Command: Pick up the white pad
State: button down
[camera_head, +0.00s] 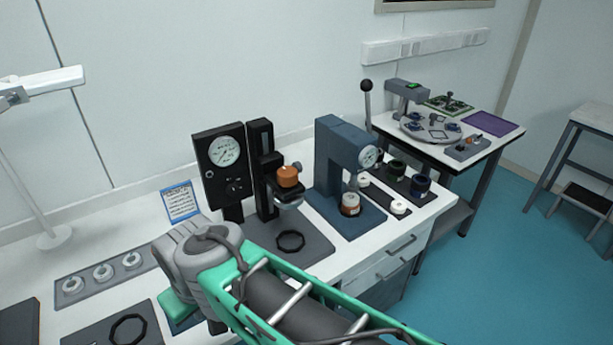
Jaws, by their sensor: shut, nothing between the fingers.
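Small round white pieces sit at the blue press. One white pad (399,207) lies at the front right of the press base, and another white piece (364,180) is behind it. A white-topped piece with a brown-orange side (350,205) stands under the press ram. I cannot tell for certain which piece is the task's white pad. My arm crosses the lower middle of the view, left of and nearer than these pieces. My gripper does not show; it is out of frame or hidden by my arm.
The blue press (335,155) and a black gauge stand (221,160) rise from the white bench. A grey tray (62,294) with several white-grey rings lies at left. A dark mat (315,246) carries a black ring (290,241). A second table (508,131) stands behind right.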

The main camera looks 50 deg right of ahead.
aim_at(350, 199)
jog(key=u, duration=2)
jog(key=k, duration=1.55)
jog(key=z, duration=0.85)
